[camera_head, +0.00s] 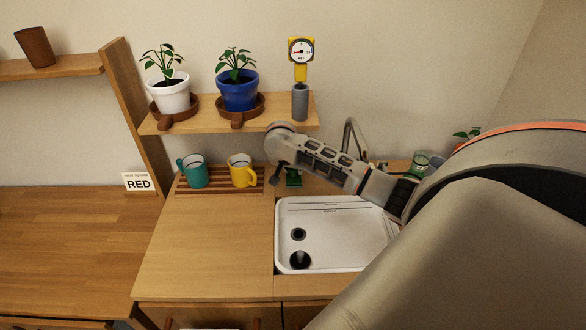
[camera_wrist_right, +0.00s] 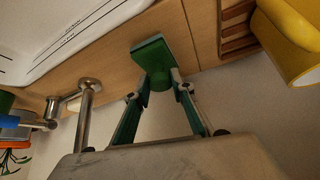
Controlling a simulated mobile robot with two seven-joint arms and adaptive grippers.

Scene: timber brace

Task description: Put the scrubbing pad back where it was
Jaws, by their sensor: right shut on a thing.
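The green scrubbing pad (camera_wrist_right: 152,53) has a flat block and a rounded green grip. My right gripper (camera_wrist_right: 159,88) is shut on that grip, with one finger on each side. In the head view the pad (camera_head: 293,178) shows as a small green patch under my right wrist, behind the sink's back left corner. It is at or just above the wooden counter; I cannot tell whether it touches. My right arm partly hides this spot in the head view. My left gripper is not in view.
The white sink (camera_head: 330,215) lies in front, with the tap (camera_head: 352,137) behind it. A yellow mug (camera_head: 241,171) and a teal mug (camera_head: 192,171) stand on a slatted rack left of the pad. A shelf (camera_head: 205,120) with potted plants and a gauge hangs above.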

